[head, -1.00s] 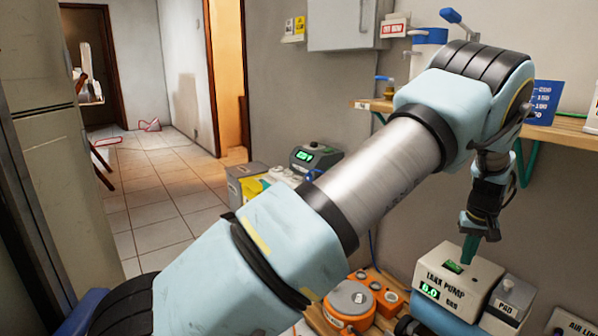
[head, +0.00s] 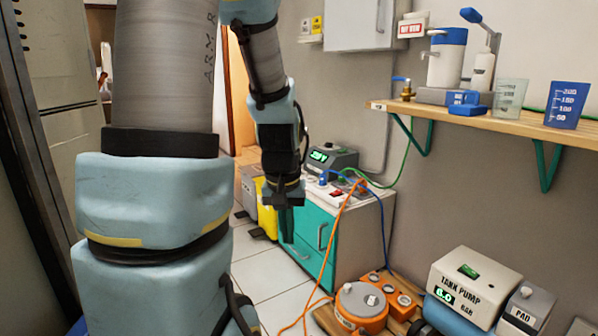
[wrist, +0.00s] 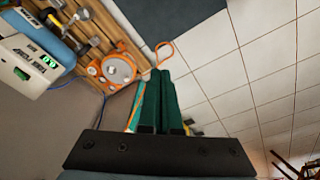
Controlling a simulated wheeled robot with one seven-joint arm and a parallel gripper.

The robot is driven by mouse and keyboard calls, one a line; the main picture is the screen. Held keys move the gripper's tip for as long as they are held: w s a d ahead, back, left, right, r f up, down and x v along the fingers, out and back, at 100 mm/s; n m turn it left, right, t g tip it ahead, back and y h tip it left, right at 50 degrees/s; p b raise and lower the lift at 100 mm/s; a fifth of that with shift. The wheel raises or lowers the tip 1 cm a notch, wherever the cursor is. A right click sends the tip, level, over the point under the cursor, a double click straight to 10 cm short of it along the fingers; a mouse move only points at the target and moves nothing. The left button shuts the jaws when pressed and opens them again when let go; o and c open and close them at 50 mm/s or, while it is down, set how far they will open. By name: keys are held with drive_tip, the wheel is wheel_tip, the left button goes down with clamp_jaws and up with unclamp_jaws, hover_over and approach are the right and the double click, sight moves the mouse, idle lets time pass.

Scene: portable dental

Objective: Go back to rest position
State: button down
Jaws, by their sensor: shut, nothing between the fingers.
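My gripper (head: 287,222) hangs pointing down in the head view, in front of the teal-drawer cabinet (head: 345,235). In the wrist view its green fingers (wrist: 160,100) are together with nothing between them. My arm rises on the left of the head view and bends over and down to the gripper. The gripper is apart from the tank pump (head: 475,281), which stands low at the right and also shows at the upper left of the wrist view (wrist: 30,65).
An orange round device (head: 361,306) sits on a wooden base (head: 330,322). Orange, blue and green hoses run near the cabinet. A wooden shelf (head: 500,122) with cups and a dispenser is on the right wall. Tiled floor (head: 265,280) lies open between my arm and the cabinet.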

drive_tip(key=s+a, duration=0.4)
drive_tip(key=s, duration=0.1)
wheel_tip(320, 180, up, 28)
drive_tip(key=p, duration=2.8)
drive_tip(key=shift+r+p, duration=0.25)
drive_tip(key=shift+p, duration=0.05)
drive_tip(key=c, duration=1.6)
unclamp_jaws()
drive_tip(key=shift+a, duration=0.1)
